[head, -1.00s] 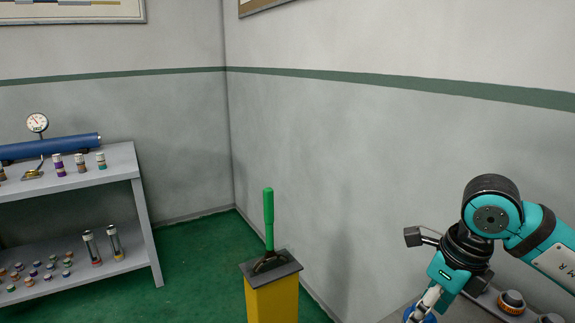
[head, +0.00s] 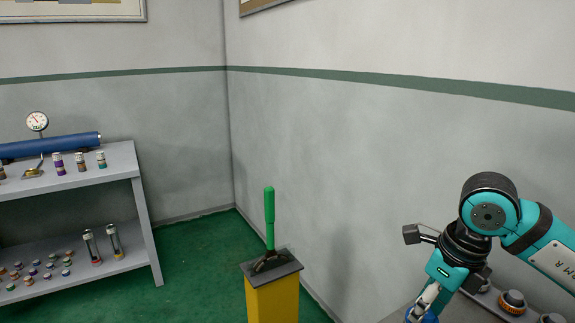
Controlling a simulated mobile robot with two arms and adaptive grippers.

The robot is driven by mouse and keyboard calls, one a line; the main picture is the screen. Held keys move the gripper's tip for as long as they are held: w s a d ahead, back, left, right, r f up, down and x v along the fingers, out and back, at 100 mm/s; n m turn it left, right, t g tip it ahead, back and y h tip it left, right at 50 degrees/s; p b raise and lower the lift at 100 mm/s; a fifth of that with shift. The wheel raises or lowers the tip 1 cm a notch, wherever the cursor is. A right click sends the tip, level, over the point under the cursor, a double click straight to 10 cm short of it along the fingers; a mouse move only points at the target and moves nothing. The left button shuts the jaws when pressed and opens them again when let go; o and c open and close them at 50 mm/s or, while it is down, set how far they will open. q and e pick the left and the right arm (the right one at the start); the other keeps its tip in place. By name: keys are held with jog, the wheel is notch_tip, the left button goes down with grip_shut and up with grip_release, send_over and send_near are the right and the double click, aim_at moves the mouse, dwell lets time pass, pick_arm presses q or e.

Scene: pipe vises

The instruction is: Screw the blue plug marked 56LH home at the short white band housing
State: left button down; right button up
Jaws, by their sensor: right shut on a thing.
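My right gripper (head: 428,303) is at the lower right in the head view, pointing down over a grey bench. It is shut on a blue plug (head: 421,315), which is cut off by the bottom edge of the picture. No marking on the plug can be read. My left gripper is not in view. I cannot make out the short white band housing near the plug; that area lies below the frame.
Dark round parts with orange-brown bands (head: 512,301) stand on the bench right of my gripper. A yellow pedestal (head: 272,302) with a green lever (head: 269,217) stands in the middle. A grey shelf (head: 75,183) at left holds a blue pipe (head: 55,146) and several small parts.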

grip_shut()
jog(key=shift+f+n, duration=0.1)
jog(key=shift+n, duration=0.5)
jog(key=shift+n+b, duration=0.35)
jog(key=shift+n, duration=0.25)
jog(key=shift+n+g+y, duration=0.3)
jog(key=shift+n, duration=0.5)
jog(key=n+g, duration=0.1)
jog(key=n, duration=0.4)
pick_arm(q)
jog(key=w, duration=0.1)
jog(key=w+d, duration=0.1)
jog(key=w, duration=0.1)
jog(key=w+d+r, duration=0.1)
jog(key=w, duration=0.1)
jog(key=shift+b, duration=0.35)
pick_arm(e)
jog(key=n+g, duration=0.1)
jog(key=n, duration=0.4)
jog(key=shift+n, duration=0.3)
